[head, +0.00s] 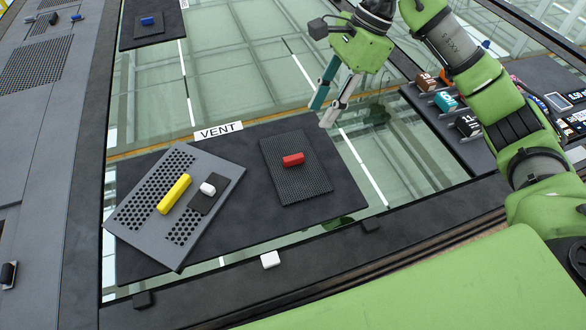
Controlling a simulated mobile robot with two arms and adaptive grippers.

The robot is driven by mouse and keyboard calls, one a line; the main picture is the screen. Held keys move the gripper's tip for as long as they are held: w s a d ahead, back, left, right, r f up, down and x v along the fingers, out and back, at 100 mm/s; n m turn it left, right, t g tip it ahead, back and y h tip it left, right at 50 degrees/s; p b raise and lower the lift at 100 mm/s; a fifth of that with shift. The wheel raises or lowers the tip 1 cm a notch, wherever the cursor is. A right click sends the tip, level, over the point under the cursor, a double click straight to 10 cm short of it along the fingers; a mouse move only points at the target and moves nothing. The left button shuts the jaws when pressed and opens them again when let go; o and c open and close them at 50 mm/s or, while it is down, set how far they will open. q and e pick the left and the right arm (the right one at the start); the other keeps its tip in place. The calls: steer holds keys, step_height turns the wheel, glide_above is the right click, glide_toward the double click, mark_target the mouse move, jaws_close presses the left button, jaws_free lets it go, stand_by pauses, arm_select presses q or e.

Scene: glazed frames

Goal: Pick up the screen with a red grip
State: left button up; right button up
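The screen with a red grip is a dark, fine-mesh rectangular panel (300,184) lying flat on the right part of a dark mat. Its red grip (293,159) stands up near its middle. My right gripper (322,114) hangs above and beyond the screen, a little to its right in the picture. Its two fingers, one teal and one grey, point down and are apart, with nothing between them. It is not touching the screen. My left gripper is not in view.
A grey perforated panel with a yellow grip (174,194) lies left on the same mat (335,195), beside a VENT label (218,131). A blue-gripped piece (148,21) lies on another mat at the top. Labelled blocks (445,101) stand at right. Glass surrounds the mat.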

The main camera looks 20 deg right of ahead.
steer(key=p, duration=0.3)
glide_above(294, 157)
steer(key=d, duration=0.3)
step_height(294, 157, down, 8)
steer(key=shift+s+f, duration=0.1)
steer(key=shift+s, duration=0.05)
steer(key=shift+a+f, duration=0.15)
steer(key=shift+a, duration=0.1)
steer(key=p+x, duration=0.1)
steer(key=x, duration=0.1)
steer(key=p+x, duration=0.2)
steer(key=shift+w+a, duration=0.2)
steer(key=shift+w, duration=0.05)
steer(key=shift+f, duration=0.3)
jaws_close()
